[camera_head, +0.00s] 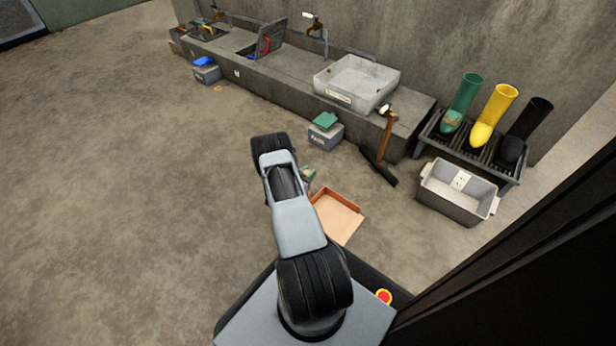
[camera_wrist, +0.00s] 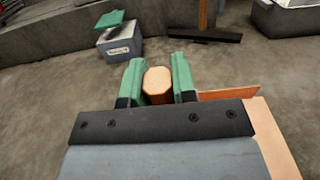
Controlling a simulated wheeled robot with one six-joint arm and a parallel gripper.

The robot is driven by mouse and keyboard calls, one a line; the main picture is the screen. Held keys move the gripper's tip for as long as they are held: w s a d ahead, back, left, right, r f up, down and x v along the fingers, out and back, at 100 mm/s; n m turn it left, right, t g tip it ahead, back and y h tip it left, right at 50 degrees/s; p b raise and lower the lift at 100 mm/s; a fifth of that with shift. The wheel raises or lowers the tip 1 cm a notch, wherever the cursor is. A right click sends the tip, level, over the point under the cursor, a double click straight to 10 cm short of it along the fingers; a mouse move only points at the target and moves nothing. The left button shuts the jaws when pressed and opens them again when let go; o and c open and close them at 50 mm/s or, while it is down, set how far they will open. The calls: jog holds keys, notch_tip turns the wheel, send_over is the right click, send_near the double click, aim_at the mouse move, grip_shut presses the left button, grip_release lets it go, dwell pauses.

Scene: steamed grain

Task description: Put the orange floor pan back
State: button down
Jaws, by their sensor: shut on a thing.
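The orange floor pan (camera_head: 338,218) shows in the head view just right of my arm, close in front of my base. Its flat tray and raised back edge are visible; my arm hides part of it. In the wrist view its orange handle (camera_wrist: 158,82) stands between the two green fingers of my gripper (camera_wrist: 157,78), which is shut on it. The pan's edge (camera_wrist: 228,94) shows right of the fingers. In the head view my gripper (camera_head: 308,176) is mostly hidden behind my arm. I cannot tell whether the pan touches the floor.
A grey box with a green lid (camera_head: 325,132) stands on the floor beyond the pan. A wooden-handled tool with a black head (camera_head: 380,168) leans against the concrete ledge (camera_head: 290,75). A grey tub (camera_head: 455,195) and boot rack (camera_head: 480,155) are at right. Floor at left is clear.

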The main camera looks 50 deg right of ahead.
jog(key=shift+f, duration=0.35)
jog(key=c, duration=0.9)
grip_release()
